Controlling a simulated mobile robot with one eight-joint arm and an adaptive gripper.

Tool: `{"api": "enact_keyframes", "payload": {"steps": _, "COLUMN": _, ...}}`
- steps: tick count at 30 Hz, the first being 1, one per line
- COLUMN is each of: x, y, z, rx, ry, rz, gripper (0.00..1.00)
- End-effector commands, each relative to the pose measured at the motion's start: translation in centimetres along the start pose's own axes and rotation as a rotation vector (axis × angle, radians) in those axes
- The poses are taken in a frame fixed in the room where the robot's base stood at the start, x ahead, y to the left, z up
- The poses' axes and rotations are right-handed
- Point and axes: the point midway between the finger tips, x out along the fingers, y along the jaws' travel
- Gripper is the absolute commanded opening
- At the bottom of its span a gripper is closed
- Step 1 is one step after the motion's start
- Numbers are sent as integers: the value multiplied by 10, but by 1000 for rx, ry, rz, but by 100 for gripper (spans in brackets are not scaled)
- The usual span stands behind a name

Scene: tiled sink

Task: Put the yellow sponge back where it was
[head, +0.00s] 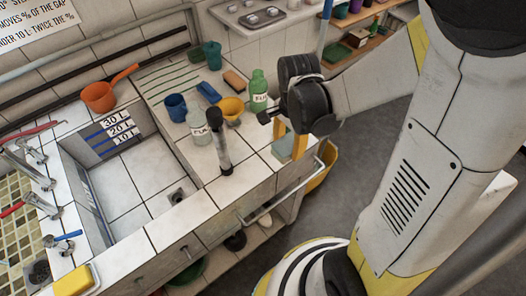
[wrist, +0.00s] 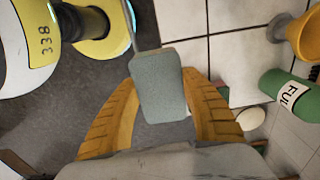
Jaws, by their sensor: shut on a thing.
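My gripper (head: 290,140) is over the right front edge of the tiled counter. In the wrist view its two yellow fingers (wrist: 160,108) are shut on a grey-green block (wrist: 160,88), which hangs between them. The block also shows in the head view (head: 282,150). Only its grey-green face is clear; I cannot tell the colour of its other side. A yellow sponge-like block (head: 73,281) lies at the left front corner of the sink, far from my gripper.
A green bottle (head: 259,93), a yellow funnel-like cup (head: 232,110), a clear bottle (head: 197,127) and a dark upright cylinder (head: 221,145) stand near my gripper. A blue block (head: 208,92) and an orange block (head: 235,80) lie behind. A rail (head: 285,195) runs along the counter's front.

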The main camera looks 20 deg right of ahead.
Motion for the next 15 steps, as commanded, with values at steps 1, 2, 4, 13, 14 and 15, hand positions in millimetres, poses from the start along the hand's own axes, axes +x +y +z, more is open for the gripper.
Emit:
{"api": "enact_keyframes", "payload": {"steps": 1, "x": 12, "y": -14, "z": 2, "rx": -5, "ry": 0, "rz": 0, "gripper": 17}}
{"api": "enact_keyframes", "payload": {"steps": 2, "x": 17, "y": -22, "z": 4, "rx": -6, "ry": 0, "rz": 0, "gripper": 17}}
{"api": "enact_keyframes", "payload": {"steps": 4, "x": 29, "y": -40, "z": 7, "rx": -6, "ry": 0, "rz": 0, "gripper": 17}}
{"api": "enact_keyframes", "payload": {"steps": 13, "x": 56, "y": -89, "z": 17, "rx": -4, "ry": 0, "rz": 0, "gripper": 17}}
{"api": "enact_keyframes", "payload": {"steps": 14, "x": 57, "y": -91, "z": 17, "rx": -4, "ry": 0, "rz": 0, "gripper": 17}}
{"api": "enact_keyframes", "payload": {"steps": 15, "x": 58, "y": -92, "z": 17, "rx": -4, "ry": 0, "rz": 0, "gripper": 17}}
